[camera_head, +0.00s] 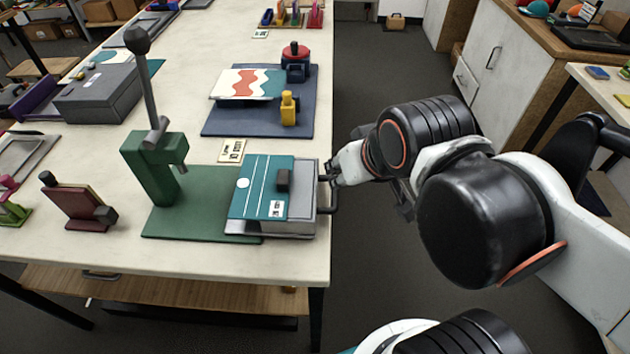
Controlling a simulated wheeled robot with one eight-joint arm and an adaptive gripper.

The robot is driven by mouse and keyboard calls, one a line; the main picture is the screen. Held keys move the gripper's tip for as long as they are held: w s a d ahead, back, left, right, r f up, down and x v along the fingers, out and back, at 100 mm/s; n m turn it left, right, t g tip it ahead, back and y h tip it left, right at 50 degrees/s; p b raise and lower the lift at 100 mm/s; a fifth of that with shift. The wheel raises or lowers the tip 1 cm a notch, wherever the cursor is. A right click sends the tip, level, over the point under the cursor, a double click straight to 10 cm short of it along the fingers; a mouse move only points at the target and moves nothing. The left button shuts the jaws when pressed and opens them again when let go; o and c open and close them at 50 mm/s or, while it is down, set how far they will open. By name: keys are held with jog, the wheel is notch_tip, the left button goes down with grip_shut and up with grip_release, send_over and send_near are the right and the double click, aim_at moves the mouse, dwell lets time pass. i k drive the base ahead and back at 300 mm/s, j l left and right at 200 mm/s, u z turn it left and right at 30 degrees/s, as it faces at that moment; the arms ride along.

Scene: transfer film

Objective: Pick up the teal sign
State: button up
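The teal sign (255,205) is a flat panel with white lines, a white dot and a small white label. It lies on a grey box-like block (301,205) near the front right corner of the table, with a dark knob on or beside its right part. My gripper (331,176) is at the table's right edge, just right of the grey block and its dark handle (330,198). It is apart from the sign. The fingers are small and partly hidden by my arm, so I cannot tell whether they are open or touch the handle.
A green press (152,170) with a tall lever stands left of the sign on a green base (190,222). Behind is a blue mat (215,122) with a red-and-white wavy panel, a yellow piece and a red-topped device. A maroon block (75,205) stands left.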

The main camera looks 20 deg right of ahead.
aim_at(262, 193)
jog(key=j+z, duration=0.2)
jog(key=z, duration=0.2)
jog(key=j+z, duration=0.2)
jog(key=z, duration=0.2)
jog(key=k+j+z, duration=0.1)
jog(key=z, duration=0.3)
